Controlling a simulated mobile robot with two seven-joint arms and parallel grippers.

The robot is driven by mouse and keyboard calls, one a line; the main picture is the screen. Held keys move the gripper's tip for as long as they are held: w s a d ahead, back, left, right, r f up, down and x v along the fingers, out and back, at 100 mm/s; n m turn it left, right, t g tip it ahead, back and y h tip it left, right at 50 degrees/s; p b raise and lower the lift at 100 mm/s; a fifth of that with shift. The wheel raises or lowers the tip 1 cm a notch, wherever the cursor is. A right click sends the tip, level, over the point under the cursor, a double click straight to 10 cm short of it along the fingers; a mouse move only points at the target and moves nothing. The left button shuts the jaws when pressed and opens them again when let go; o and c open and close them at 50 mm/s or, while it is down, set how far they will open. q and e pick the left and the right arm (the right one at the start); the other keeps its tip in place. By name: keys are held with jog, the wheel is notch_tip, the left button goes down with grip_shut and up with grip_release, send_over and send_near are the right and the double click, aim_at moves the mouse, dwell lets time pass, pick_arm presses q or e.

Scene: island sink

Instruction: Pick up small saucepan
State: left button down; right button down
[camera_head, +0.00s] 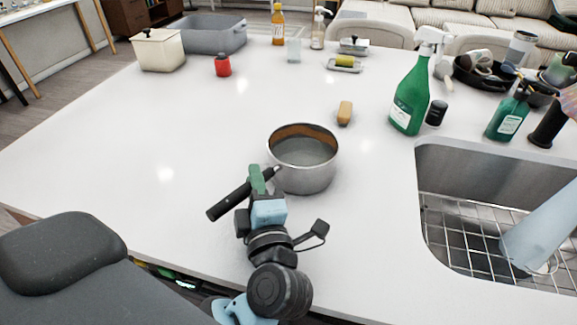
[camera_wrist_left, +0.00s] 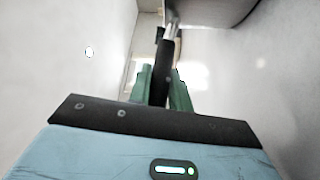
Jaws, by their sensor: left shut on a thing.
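The small saucepan (camera_head: 304,178) is a round metal pan with a black handle (camera_head: 229,201) that points to the lower left. It is upright at the near part of the white counter; I cannot tell whether its base touches the top. My left gripper (camera_head: 261,180) comes from below and is shut on the handle close to the pan body. In the left wrist view, the green fingers (camera_wrist_left: 163,88) stand on both sides of the black handle (camera_wrist_left: 164,62), and part of the pan (camera_wrist_left: 215,12) shows at the top. My right gripper is not in view.
A sink (camera_head: 480,235) with a wire rack is to the right of the pan. A cream pot (camera_head: 159,50) and grey tub (camera_head: 212,35) are far left. The counter's left middle is clear.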

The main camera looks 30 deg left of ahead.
pick_arm(q)
jog(key=shift+r, duration=0.2)
